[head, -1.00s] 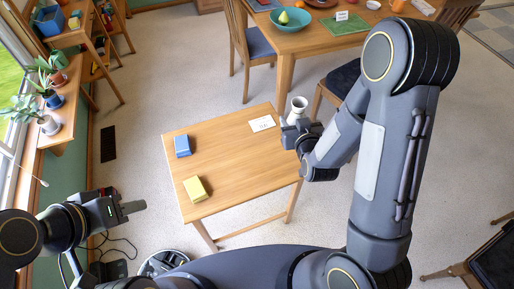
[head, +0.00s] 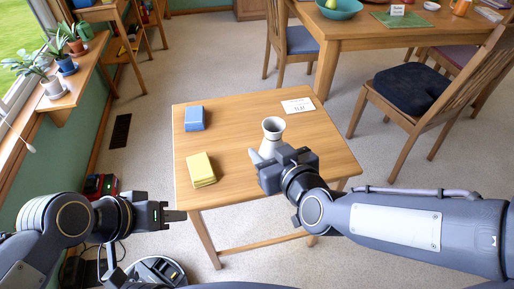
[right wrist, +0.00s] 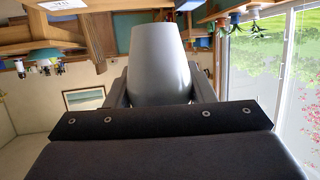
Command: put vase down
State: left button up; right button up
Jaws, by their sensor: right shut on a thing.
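The grey-white vase (head: 272,129) is upright, its open mouth facing up, over the right part of the small wooden table (head: 235,138). My right gripper (head: 263,158) is shut on it from the near side. In the right wrist view the vase (right wrist: 160,62) sits between the two fingers (right wrist: 160,92). Its lower part is partly hidden by the gripper in the head view, and I cannot tell whether its base touches the table. My left gripper (head: 174,215) is off the table's near left corner, with nothing seen in it; its jaw opening is unclear.
On the small table lie a blue box (head: 194,118), a yellow box (head: 201,170) and a white card (head: 298,105) with writing. Bare tabletop lies between the boxes and the vase. A chair (head: 425,90) and a larger table (head: 375,35) stand beyond.

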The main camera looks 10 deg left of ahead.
jog(key=shift+a+f+b, duration=0.25)
jog(key=shift+f+b, duration=0.05)
jog(key=shift+f, duration=0.1)
jog(key=w+f+b, duration=0.2)
jog(key=w+b, duration=0.1)
jog(key=w, duration=0.1)
jog(key=w+f+b, duration=0.3)
jog(key=w, duration=0.1)
jog(key=w+f+b, duration=0.3)
jog(key=w, duration=0.1)
jog(key=shift+w+a+f, duration=0.1)
jog(key=shift+a, duration=0.15)
jog(key=shift+w+f, duration=0.25)
jog(key=shift+w, duration=0.05)
jog(key=shift+w+f+b, duration=0.2)
jog(key=shift+f+b, duration=0.15)
jog(key=shift+b, duration=0.05)
notch_tip(320, 180, down, 3)
jog(key=shift+w+a+f+b, duration=0.1)
jog(key=shift+f+b, duration=0.05)
jog(key=shift+b, duration=0.5)
